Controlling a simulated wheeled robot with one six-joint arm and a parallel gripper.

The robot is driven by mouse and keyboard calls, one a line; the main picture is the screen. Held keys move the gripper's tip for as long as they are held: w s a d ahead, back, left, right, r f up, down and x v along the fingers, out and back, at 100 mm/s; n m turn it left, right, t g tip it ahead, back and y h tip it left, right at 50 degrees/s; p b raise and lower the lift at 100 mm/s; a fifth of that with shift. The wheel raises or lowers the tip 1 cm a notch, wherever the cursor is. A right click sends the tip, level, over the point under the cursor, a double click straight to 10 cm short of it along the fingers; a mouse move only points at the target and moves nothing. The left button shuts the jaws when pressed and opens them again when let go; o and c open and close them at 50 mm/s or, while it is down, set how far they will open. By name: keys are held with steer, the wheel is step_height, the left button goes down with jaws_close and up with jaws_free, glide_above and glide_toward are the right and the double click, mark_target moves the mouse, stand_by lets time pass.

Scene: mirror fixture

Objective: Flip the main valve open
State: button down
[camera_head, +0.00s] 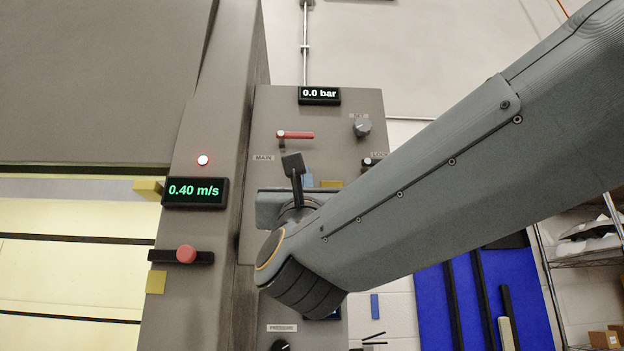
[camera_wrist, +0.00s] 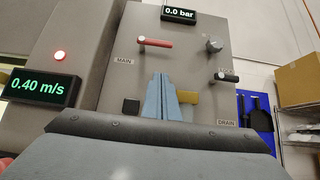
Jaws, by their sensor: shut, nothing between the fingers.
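The main valve has a red lever (camera_head: 295,135) lying horizontally on the grey panel, pointing right from its pivot, above the MAIN label (camera_head: 263,158). The red lever also shows in the wrist view (camera_wrist: 155,43). My gripper (camera_wrist: 161,76) has its blue fingers shut and empty, below the red lever and apart from it in the picture. In the head view, only a bit of the blue fingers (camera_head: 308,177) shows; my wrist hides the rest.
The pressure display (camera_head: 319,96) reads 0.0 bar. A grey knob (camera_head: 362,127) and a black-ended lock control (camera_wrist: 220,76) sit right of the lever. A yellow part (camera_wrist: 188,97) shows beside my fingers. A display (camera_head: 194,192) reads 0.40 m/s, under a lit red lamp (camera_head: 203,160).

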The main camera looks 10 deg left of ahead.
mark_target(295, 135)
steer(key=shift+w+a+r+p, duration=0.25)
steer(key=shift+w+r+p, duration=0.75)
steer(key=shift+r, duration=0.6)
steer(key=shift+w+a+r+p, duration=0.2)
steer(key=shift+w+r+p, duration=0.75)
steer(key=shift+r, duration=0.7)
steer(key=shift+w+a+r+p, duration=0.25)
steer(key=shift+w+r+p, duration=0.75)
steer(key=shift+r, duration=0.6)
steer(key=shift+s+b, duration=0.1)
steer(key=shift+b, duration=0.4)
